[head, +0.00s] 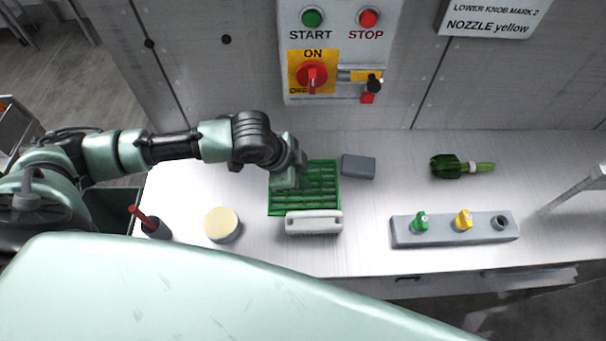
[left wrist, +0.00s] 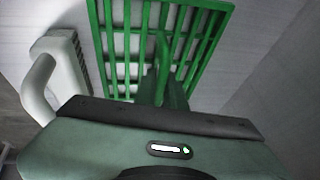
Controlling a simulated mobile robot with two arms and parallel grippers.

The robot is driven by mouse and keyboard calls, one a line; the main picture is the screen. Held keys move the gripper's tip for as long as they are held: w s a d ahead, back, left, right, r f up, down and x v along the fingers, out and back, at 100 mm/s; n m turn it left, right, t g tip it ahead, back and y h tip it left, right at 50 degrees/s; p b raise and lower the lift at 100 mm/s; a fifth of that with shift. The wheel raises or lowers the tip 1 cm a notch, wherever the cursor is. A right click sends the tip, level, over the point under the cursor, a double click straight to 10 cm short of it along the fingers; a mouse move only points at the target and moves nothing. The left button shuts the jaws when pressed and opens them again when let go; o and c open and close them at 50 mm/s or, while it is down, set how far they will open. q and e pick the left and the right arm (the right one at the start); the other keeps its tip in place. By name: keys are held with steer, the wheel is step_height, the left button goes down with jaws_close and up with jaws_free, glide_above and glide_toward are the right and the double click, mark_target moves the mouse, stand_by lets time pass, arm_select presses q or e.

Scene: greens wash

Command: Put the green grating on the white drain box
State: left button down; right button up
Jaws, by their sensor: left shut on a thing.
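The green grating (head: 328,193) is over the middle of the worktop, its bars facing up. My left gripper (head: 288,180) is over its left part and shut on it. In the left wrist view the grating (left wrist: 205,45) spreads beyond the fingers, which meet on a bar at its middle. A white piece with a rounded handle and a slotted side (head: 313,222) is right beside the grating's near edge; it also shows in the left wrist view (left wrist: 62,65). I cannot tell whether this is the drain box, or what lies under the grating. My right gripper is not in view.
A grey block (head: 358,166) is close to the grating's right. A round cream-topped pot (head: 222,225) and a dark cup with a red stick (head: 155,227) stand left. A control panel (head: 335,50) is behind.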

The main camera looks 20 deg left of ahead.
arm_select(q)
steer(key=shift+f, duration=0.1)
steer(key=c, duration=1.5)
jaws_free()
